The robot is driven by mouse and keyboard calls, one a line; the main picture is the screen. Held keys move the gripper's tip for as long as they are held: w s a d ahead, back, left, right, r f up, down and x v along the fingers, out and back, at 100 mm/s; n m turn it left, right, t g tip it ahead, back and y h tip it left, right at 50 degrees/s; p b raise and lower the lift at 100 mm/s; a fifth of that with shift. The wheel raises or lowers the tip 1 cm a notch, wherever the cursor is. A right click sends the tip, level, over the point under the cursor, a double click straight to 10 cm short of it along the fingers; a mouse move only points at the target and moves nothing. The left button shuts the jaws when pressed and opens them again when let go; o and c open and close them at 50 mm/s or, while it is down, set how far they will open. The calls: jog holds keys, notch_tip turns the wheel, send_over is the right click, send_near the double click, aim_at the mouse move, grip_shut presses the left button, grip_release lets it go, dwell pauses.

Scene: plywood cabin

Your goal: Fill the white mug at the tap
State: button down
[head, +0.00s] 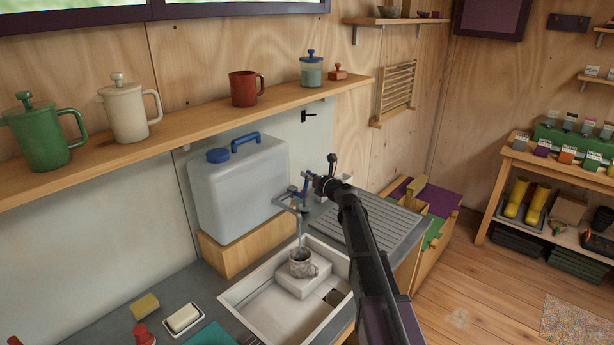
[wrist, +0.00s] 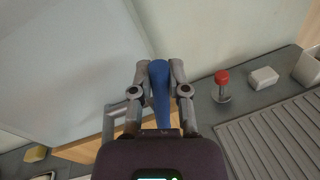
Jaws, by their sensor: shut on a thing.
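The mug (head: 302,264), whitish with grey speckles, stands upright on a white block in the sink (head: 262,322). The grey tap (head: 280,202) has its spout above the mug, and a thin pale streak, looking like water, runs from spout to mug. The level inside the mug is too small to tell. My gripper (head: 308,186) is at the tap, behind and above the mug. In the wrist view my gripper (wrist: 160,72) is shut on the blue tap lever (wrist: 160,98), one finger on each side. The mug is not visible in the wrist view.
A water container (head: 238,185) with a blue cap stands on a wooden block left of the tap. A shelf (head: 190,118) with mugs and jars runs above. A ribbed drainboard (head: 375,235) lies right of the sink. Soap (head: 184,318) and a sponge (head: 145,306) lie left.

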jog(key=shift+w+a, duration=0.1)
jog(key=shift+a, duration=0.05)
jog(key=c, duration=0.6)
grip_release()
